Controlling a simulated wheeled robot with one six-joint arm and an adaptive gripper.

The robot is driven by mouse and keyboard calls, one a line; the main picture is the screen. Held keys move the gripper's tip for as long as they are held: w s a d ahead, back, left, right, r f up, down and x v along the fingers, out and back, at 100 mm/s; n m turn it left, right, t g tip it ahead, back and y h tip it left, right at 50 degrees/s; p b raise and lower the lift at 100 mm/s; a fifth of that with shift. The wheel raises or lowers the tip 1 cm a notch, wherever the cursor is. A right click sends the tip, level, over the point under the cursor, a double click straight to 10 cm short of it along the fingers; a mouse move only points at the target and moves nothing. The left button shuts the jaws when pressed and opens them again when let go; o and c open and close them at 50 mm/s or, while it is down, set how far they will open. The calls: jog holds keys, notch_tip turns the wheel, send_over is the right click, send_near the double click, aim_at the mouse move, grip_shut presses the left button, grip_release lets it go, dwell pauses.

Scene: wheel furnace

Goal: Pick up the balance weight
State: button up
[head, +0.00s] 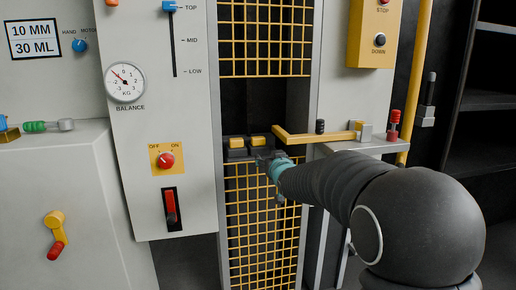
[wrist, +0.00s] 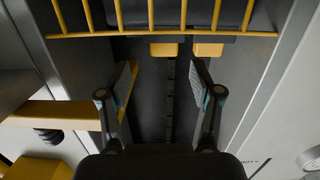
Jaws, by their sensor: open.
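Two dark blocks with yellow tops, which look like balance weights, sit side by side in the gap of the yellow mesh shaft in the head view: a left one (head: 234,143) and a right one (head: 259,142). My gripper (head: 266,160) is just in front of the right block, partly hiding its lower part; contact cannot be told. In the wrist view the two yellow parts (wrist: 163,50) (wrist: 208,50) show beyond the fingertips. My gripper (wrist: 163,70) is open there, with nothing between its fingers. One yellow part lines up with the gap; the other is beyond the right finger.
A yellow bar (head: 300,137) juts beside the shaft, right of my gripper; it also shows left of the fingers in the wrist view (wrist: 60,115). Yellow mesh (head: 262,215) closes the shaft below. A panel with a balance dial (head: 125,82) stands left.

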aim_at(258, 137)
jog(key=shift+t+y, duration=0.3)
jog(key=shift+t, duration=0.4)
jog(key=p+x, duration=0.1)
jog(key=x, duration=0.3)
jog(key=r+p+x, duration=0.1)
jog(key=x, duration=0.4)
jog(key=r+x, duration=0.1)
jog(key=x, duration=0.4)
jog(key=shift+a+r+p, duration=0.15)
jog(key=shift+a+p, duration=0.1)
jog(key=shift+p, duration=0.15)
jog(key=shift+c, duration=0.2)
grip_shut()
jog(key=shift+r, duration=0.25)
